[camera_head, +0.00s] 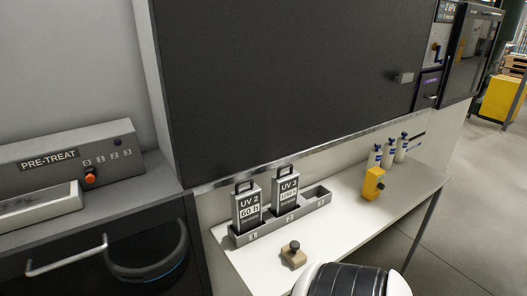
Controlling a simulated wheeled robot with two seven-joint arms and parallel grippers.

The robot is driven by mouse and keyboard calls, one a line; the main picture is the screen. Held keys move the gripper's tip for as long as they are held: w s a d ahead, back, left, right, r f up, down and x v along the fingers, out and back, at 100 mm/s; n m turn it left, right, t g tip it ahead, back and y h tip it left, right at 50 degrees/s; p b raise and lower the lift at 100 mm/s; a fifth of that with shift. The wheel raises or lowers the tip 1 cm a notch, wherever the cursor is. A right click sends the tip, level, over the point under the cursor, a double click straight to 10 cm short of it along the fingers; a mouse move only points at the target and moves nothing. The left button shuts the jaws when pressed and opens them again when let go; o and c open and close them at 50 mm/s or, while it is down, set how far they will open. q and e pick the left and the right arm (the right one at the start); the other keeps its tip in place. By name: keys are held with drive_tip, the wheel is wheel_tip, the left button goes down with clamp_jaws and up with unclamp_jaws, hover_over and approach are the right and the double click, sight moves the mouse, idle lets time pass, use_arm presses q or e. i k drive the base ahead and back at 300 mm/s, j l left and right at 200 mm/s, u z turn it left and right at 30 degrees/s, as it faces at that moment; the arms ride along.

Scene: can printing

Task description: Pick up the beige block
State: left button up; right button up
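The beige block (293,254) sits on the white tabletop (245,262), near its front edge. It has a dark round knob on top and stands in front of the grey slotted holder (283,226), apart from it. Neither of my grippers shows in the head view, and nothing is holding the block.
The holder carries the UV 2 cartridge (247,206) and the UV 3 cartridge (285,190); its right slot is empty. The PRE-TREAT unit (66,155) is left.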

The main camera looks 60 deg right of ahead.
sight(292, 253)
drive_tip(key=z, duration=2.25)
